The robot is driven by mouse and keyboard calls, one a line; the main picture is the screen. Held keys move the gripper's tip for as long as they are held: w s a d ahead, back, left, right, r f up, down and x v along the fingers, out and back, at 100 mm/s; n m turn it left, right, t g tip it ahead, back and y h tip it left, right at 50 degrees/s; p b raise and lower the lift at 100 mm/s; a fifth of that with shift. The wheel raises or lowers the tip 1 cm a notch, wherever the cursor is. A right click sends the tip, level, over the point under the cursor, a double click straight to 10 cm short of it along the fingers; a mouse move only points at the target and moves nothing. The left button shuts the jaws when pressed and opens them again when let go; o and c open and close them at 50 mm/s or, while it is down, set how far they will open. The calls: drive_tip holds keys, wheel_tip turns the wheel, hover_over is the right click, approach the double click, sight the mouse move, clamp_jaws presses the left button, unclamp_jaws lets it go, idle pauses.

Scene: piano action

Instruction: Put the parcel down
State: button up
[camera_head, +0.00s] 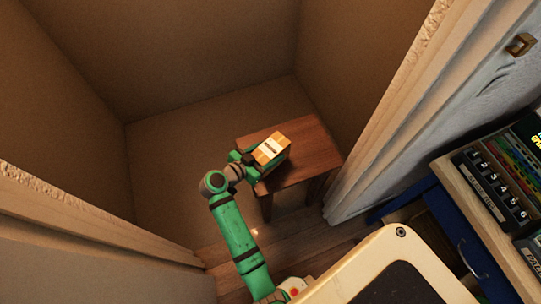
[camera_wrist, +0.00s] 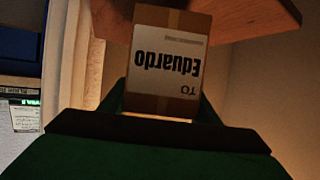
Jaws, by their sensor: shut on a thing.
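The parcel (camera_head: 271,148) is a small orange-brown box with a white label and tape. In the head view it appears over the near left part of a small wooden table (camera_head: 313,163). My green gripper (camera_head: 262,158) is shut on it, with fingers on either side. In the wrist view the parcel (camera_wrist: 168,62) shows a label reading "TO Eduardo" upside down. The table's edge (camera_wrist: 255,20) shows behind it at the top. I cannot tell whether the parcel touches the tabletop. The faces against the fingers are hidden.
The table stands in a brown-walled alcove (camera_head: 185,125), near its right wall. The floor left of the table is free. A pale door frame (camera_head: 395,110) and grey curtain (camera_head: 430,110) are at right. A counter with a numbered panel (camera_head: 495,185) stands at far right.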

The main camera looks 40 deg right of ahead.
drive_tip(key=shift+d+f, duration=0.2)
drive_tip(key=shift+f, duration=1.55)
drive_tip(key=shift+f, duration=0.1)
drive_tip(key=o, duration=1.4)
